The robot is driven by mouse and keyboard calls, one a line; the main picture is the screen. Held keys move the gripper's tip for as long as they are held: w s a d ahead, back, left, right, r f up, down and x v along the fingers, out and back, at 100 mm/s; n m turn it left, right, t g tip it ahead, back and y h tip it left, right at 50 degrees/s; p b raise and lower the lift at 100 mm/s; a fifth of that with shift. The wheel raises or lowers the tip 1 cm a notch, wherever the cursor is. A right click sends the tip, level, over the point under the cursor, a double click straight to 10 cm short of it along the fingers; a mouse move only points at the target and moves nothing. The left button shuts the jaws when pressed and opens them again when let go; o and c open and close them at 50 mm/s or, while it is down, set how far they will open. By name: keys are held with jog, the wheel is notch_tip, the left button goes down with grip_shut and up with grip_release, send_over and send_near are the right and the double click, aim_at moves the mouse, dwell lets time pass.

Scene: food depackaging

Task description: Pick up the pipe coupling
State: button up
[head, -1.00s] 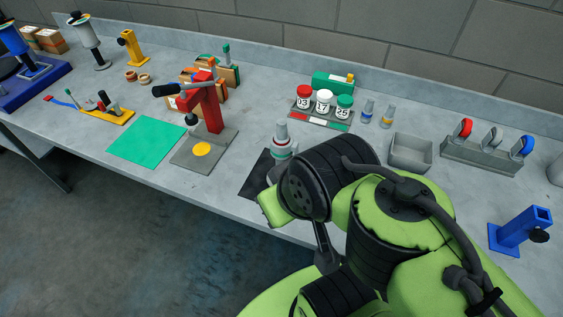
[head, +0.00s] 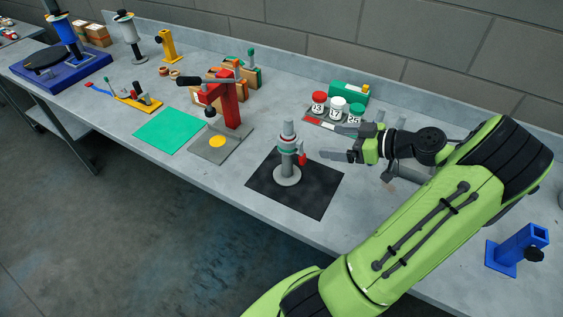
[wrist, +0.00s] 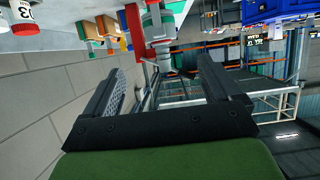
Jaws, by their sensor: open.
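A grey pipe fitting (head: 288,140) stands upright on a round base on the black mat (head: 318,192). It has a teal ring and a small red part at its right side. I cannot tell exactly which section is the coupling. My gripper (head: 342,143) is to the right of the fitting, fingers pointing left toward it, open and empty. In the wrist view, my gripper (wrist: 168,88) has its two dark fingers wide apart. The fitting (wrist: 160,28) shows beyond the fingertips at the top, roughly between them, not touching.
Three labelled jars, including the red-capped one (head: 319,103), stand behind my gripper. A red press (head: 230,105) stands left of the mat, beside a green mat (head: 168,131). A blue stand (head: 518,250) is at the right. The bench front by the black mat is clear.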

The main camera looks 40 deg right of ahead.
aim_at(296, 138)
jog(key=p+x, duration=0.1)
jog(key=x, duration=1.4)
jog(key=shift+p, duration=0.35)
jog(key=c, duration=0.3)
grip_shut()
